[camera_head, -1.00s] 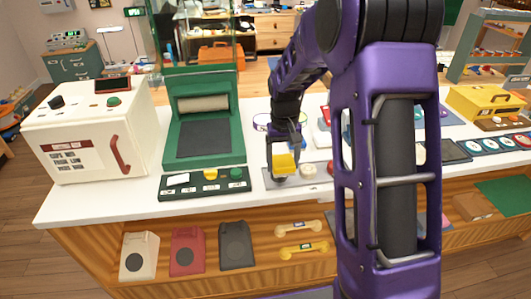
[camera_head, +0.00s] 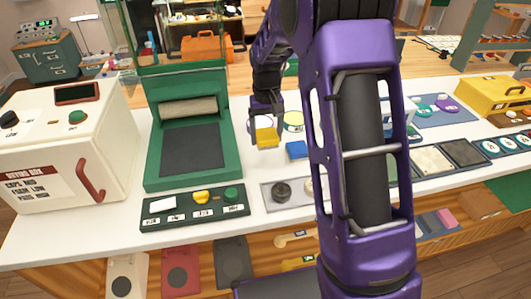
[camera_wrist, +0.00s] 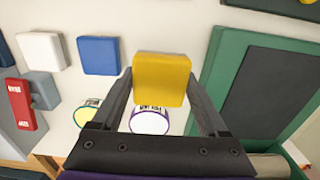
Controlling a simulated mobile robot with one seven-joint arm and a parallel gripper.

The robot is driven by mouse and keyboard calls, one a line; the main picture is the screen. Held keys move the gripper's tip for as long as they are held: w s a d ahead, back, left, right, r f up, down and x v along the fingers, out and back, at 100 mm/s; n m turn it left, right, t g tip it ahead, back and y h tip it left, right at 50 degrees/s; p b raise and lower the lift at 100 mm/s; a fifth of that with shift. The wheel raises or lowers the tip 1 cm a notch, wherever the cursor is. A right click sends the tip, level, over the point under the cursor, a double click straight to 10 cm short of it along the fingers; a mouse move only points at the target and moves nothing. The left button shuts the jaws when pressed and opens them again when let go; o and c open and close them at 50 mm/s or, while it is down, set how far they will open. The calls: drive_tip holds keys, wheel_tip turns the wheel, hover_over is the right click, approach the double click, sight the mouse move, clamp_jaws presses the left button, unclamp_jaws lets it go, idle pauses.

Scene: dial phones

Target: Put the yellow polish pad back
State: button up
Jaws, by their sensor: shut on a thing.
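My gripper (camera_head: 266,107) is shut on the yellow polish pad (camera_head: 266,137), a small square block. In the wrist view, the yellow pad (camera_wrist: 161,78) sits between both fingers. It is over the white counter, right of the green press and left of the blue pad (camera_head: 297,150). A purple-ringed white disc (camera_wrist: 151,121) shows partly behind the yellow pad in the wrist view. The gap between pad and counter is hard to judge.
The green press (camera_head: 190,178) stands at the left, with a green-black button tray (camera_head: 175,221) in front. A grey tray (camera_head: 268,204) with a dark knob (camera_head: 282,192) is near the front edge. A white pad (camera_wrist: 42,50) and red block (camera_wrist: 19,103) lie beyond the blue pad.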

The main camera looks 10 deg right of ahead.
sight(266, 160)
drive_tip(key=shift+f+b, duration=0.35)
drive_tip(key=shift+f, duration=2.95)
drive_tip(key=shift+f, duration=0.1)
drive_tip(key=shift+f, duration=0.15)
drive_tip(key=o, duration=1.2)
wheel_tip(266, 160, up, 13)
drive_tip(key=shift+f+p, duration=0.2)
drive_tip(key=shift+p, duration=0.6)
